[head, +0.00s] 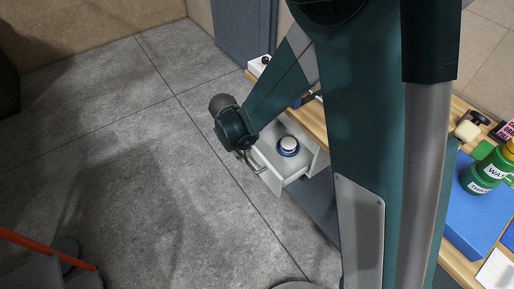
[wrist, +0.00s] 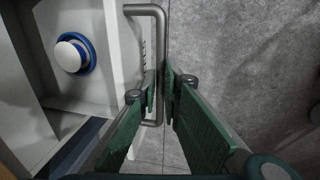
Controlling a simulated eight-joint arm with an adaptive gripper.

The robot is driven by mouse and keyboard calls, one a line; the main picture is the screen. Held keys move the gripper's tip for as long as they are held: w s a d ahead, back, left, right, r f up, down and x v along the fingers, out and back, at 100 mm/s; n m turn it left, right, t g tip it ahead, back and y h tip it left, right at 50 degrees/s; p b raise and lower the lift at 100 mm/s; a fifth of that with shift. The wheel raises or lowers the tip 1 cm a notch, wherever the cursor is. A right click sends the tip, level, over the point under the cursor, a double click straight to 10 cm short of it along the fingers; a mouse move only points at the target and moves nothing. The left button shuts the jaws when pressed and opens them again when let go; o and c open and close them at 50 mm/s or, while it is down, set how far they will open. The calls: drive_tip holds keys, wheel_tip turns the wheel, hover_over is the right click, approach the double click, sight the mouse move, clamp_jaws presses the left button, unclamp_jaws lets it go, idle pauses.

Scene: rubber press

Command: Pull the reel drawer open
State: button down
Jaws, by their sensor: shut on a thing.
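The reel drawer (head: 294,164) is a pale grey drawer under the wooden bench, and it stands out open from the bench front. Inside lies a round reel (head: 288,146) with a white top and a blue rim; it also shows in the wrist view (wrist: 74,53). My gripper (head: 243,152) is at the drawer's front. In the wrist view, my green fingers (wrist: 160,88) are shut on the grey bar handle (wrist: 144,10) on the drawer's front wall. Part of the handle is hidden behind the fingers.
The wooden bench top (head: 312,121) runs along the right. On it are a green bottle (head: 488,170) and a blue board (head: 462,215). The grey tiled floor (head: 150,150) left of the drawer is largely clear. An orange bar (head: 45,247) lies low at the left.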

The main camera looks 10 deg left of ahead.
drive_tip(key=s+a, duration=0.9)
drive_tip(key=shift+b, duration=0.3)
drive_tip(key=c, duration=2.5)
unclamp_jaws()
drive_tip(key=shift+r, duration=0.1)
drive_tip(key=shift+s+a+r, duration=0.25)
drive_tip(key=shift+r, duration=1.7)
drive_tip(key=shift+s+a+r, duration=0.25)
drive_tip(key=shift+a+r, duration=0.05)
drive_tip(key=shift+r, duration=1.6)
drive_tip(key=shift+s+a+r, duration=0.25)
drive_tip(key=shift+r, duration=1.7)
